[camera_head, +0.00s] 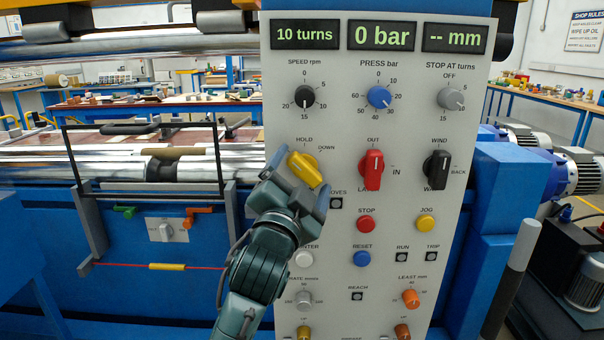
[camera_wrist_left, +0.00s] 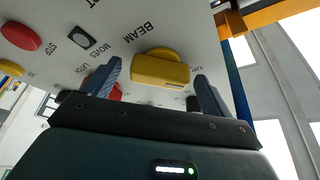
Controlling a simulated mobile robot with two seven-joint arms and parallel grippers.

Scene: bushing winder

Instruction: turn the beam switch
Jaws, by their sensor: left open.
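The beam switch is a yellow knob (camera_head: 305,169) on the grey control panel (camera_head: 345,230), under the HOLD and DOWN marks. Its handle slants from upper left to lower right in the head view. In the left wrist view the yellow knob (camera_wrist_left: 160,72) shows beside the word BEAM. My left gripper (camera_head: 301,178) is open with one finger on each side of the knob. In the left wrist view the left gripper (camera_wrist_left: 159,80) shows gaps between both fingers and the knob. The gripper hides part of the labels around it. My right gripper is not in view.
A red knob (camera_head: 371,170) and a black knob (camera_head: 437,170) sit to the right in the same row. Below are a red STOP button (camera_head: 366,224) and a blue RESET button (camera_head: 362,258). A black frame (camera_head: 145,128) stands left of the panel.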

